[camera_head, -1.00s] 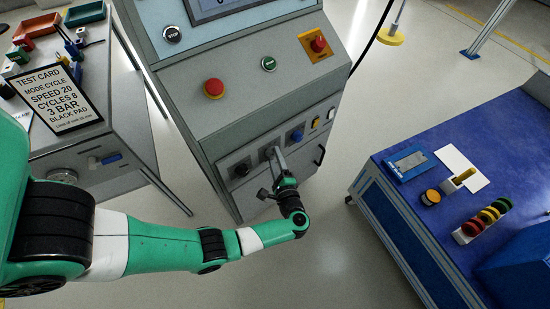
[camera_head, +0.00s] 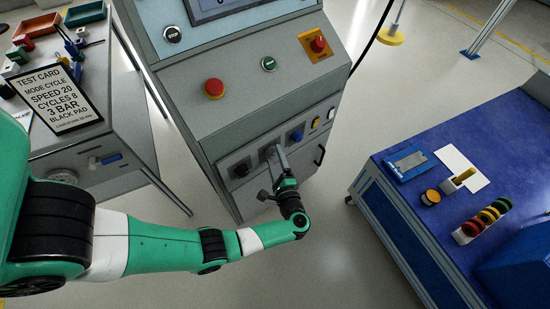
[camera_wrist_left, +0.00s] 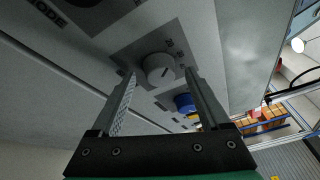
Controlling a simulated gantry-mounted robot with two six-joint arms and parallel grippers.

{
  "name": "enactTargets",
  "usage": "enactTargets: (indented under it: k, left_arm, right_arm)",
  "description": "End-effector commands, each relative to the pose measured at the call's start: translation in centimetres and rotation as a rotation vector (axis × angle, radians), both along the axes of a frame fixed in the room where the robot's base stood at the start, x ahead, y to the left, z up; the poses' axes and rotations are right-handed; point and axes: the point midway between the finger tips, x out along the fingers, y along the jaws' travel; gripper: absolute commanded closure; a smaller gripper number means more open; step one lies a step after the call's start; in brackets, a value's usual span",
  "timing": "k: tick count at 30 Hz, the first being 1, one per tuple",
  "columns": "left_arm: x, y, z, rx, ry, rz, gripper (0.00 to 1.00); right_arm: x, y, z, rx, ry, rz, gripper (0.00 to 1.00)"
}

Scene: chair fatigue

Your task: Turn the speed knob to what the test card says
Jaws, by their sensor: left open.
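The test card (camera_head: 57,99) stands on the bench at left in the head view and reads "MODE CYCLE, SPEED 20, CYCLES 8, 3 BAR, BLACK PAD". My left gripper (camera_head: 271,172) is at the lower cabinet front. In the wrist view its open fingers (camera_wrist_left: 160,76) lie on either side of this knob, with gaps showing. In the head view the gripper mostly hides the knob. My right gripper is not in view.
A black mode knob (camera_head: 241,170) is left of the gripper and a blue knob (camera_head: 297,135) right of it, also seen close by in the wrist view (camera_wrist_left: 185,103). A red button (camera_head: 214,88) is above. A blue-topped table (camera_head: 400,205) stands at right.

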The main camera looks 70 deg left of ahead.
Motion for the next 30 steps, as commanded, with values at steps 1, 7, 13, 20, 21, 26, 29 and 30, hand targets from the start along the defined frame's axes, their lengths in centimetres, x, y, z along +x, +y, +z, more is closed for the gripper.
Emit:
enactTargets:
  k: [1, 7, 13, 20, 21, 26, 29, 30]
  left_arm:
    - [0.0, -0.6, 0.1, 0.0, 0.001, -0.003, 0.21]
    - [-0.4, -4.6, 0.4, 0.0, -0.001, -0.008, 0.21]
    - [-0.9, -9.1, 0.7, 0.0, 0.0, -0.007, 0.21]
    - [-1.3, -11.2, 0.8, 0.0, 0.0, -0.001, 0.21]
    - [-1.3, -11.2, 0.8, 0.0, 0.0, 0.0, 0.21]
    - [-1.3, -11.2, 0.8, 0.0, 0.0, 0.001, 0.21]
    - [-1.3, -11.2, 0.8, 0.0, 0.0, 0.0, 0.21]
    - [-1.3, -11.2, 0.8, 0.0, 0.0, 0.0, 0.21]
  right_arm:
    - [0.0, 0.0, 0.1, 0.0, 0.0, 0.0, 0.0]
    - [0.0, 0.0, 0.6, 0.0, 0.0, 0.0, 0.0]
    - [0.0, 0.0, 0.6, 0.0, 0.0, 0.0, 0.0]
    - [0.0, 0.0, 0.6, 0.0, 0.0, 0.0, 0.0]
    - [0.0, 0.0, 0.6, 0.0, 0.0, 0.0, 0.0]
    - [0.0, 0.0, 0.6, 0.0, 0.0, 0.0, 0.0]
    - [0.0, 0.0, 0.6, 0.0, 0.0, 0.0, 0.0]
    - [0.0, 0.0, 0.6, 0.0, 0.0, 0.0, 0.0]
